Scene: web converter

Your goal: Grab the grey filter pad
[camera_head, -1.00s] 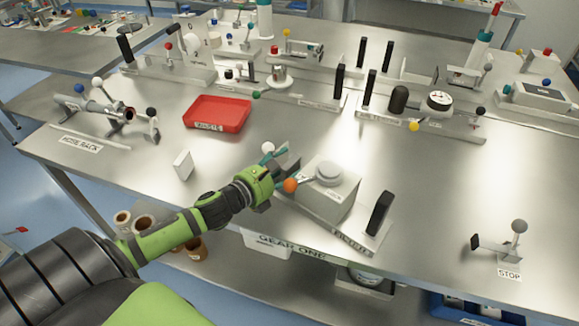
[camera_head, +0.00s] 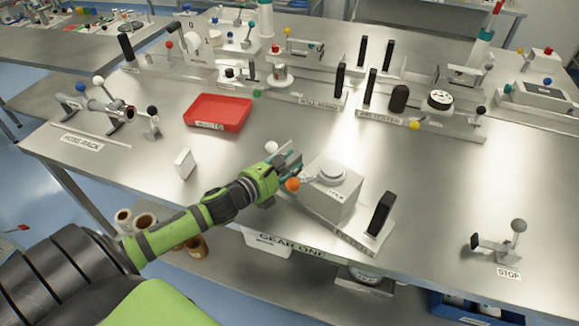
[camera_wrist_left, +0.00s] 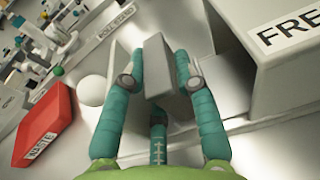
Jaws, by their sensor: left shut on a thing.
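The grey filter pad (camera_wrist_left: 158,68) is a small block between the fingers of my left gripper in the left wrist view. My left gripper (camera_head: 289,163) is shut on it, with teal fingers pressing it from both sides; the fingers also show in the left wrist view (camera_wrist_left: 157,80). In the head view the gripper is just left of a grey box (camera_head: 328,200) with a round top and an orange-knobbed lever (camera_head: 292,184). The pad is mostly hidden by the fingers in the head view. My right gripper is not in view.
A red waste tray (camera_head: 217,112) lies behind and left, and also shows in the wrist view (camera_wrist_left: 42,130). A white block (camera_head: 185,163) stands left of my gripper. A white ball knob (camera_head: 270,147) is close beside the fingers. The table's right middle is mostly clear.

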